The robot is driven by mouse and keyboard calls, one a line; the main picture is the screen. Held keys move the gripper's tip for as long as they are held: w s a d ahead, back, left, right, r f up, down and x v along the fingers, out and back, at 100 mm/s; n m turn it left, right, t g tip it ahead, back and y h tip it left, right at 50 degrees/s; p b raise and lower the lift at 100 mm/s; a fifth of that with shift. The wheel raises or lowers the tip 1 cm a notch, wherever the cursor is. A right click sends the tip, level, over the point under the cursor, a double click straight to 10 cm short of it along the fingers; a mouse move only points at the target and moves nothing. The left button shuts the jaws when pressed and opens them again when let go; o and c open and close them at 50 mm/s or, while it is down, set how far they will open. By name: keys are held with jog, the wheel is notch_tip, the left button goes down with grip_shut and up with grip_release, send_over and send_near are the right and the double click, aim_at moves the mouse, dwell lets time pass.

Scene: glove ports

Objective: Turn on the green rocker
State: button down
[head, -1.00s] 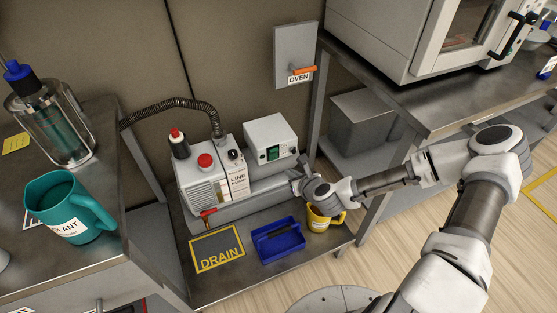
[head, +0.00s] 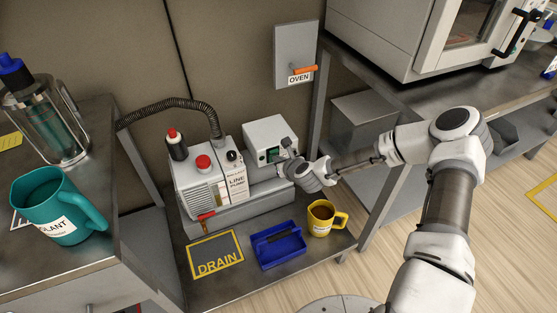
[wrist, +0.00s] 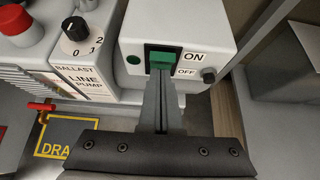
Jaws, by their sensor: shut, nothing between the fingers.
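The green rocker (wrist: 161,57) sits in a dark frame on the front of a white box (wrist: 205,25), with ON and OFF labels to its right. It shows small in the head view (head: 273,154). My gripper (wrist: 162,78) is shut and empty, its fingers pointing at the rocker. In the wrist view the fingertips overlap the rocker's lower edge; whether they touch cannot be told. In the head view my gripper (head: 287,150) is just right of the rocker, at the box's front. Which way the rocker is tipped is unclear.
The line pump (head: 203,185) with its red button and ballast knob (wrist: 75,29) stands close left of the box. A blue tray (head: 280,256), yellow mug (head: 321,219) and drain mat (head: 216,254) lie in front. A shelf post (head: 316,100) stands to the right.

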jog(key=shift+r, duration=0.1)
jog(key=w+r+p, duration=0.1)
jog(key=p, duration=0.2)
jog(key=shift+a+g, duration=0.15)
jog(key=shift+g, duration=0.25)
jog(key=shift+f, duration=0.4)
jog(key=shift+r+p, duration=0.5)
jog(key=shift+r, duration=0.3)
jog(key=shift+s, duration=0.2)
